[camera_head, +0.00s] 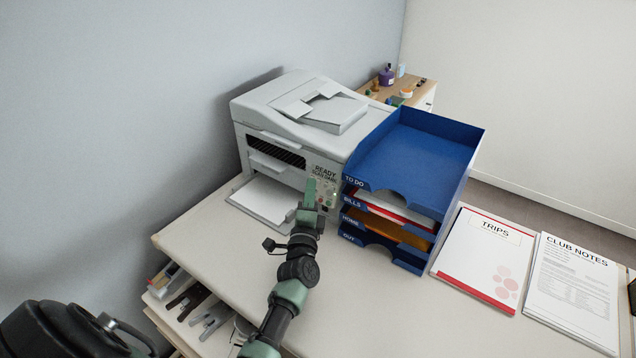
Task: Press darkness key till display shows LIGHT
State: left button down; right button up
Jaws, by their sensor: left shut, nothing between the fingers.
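The grey-white printer (285,115) stands on the desk against the wall. Its display (324,171) is on the front right and reads READY, with a smaller second line that seems to end in DARK. The key panel (328,192) is just below the display, with small keys, one of them reddish. I cannot read the key labels, so I cannot tell which is the darkness key. My left gripper (311,186) is shut and empty, its tip in front of the panel's left part, hiding some of it. I cannot tell whether it touches a key. My right gripper is not in view.
Blue stacked letter trays (462,165) stand close to the right of the panel. Paper (262,198) lies in the printer's output. A TRIPS folder (470,262) and CLUB NOTES sheets (580,290) lie at the right. The desk front (360,300) is clear.

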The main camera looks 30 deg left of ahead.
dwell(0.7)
pick_arm(q)
jog(key=shift+w+f, duration=0.15)
jog(key=shift+w, duration=0.25)
jog(key=shift+w+f, duration=0.15)
jog(key=shift+w, duration=0.2)
dwell(0.6)
jog(key=shift+s+r+p, duration=0.35)
jog(key=shift+s+p, duration=0.4)
jog(key=shift+p, duration=0.1)
jog(key=s+p, duration=0.1)
jog(key=s+r+p, duration=0.1)
jog(key=s+p, duration=0.1)
jog(key=s+r+p, duration=0.1)
jog(key=shift+s+a+p, duration=0.2)
jog(key=shift+s+p, duration=0.05)
jog(key=shift+p, duration=0.15)
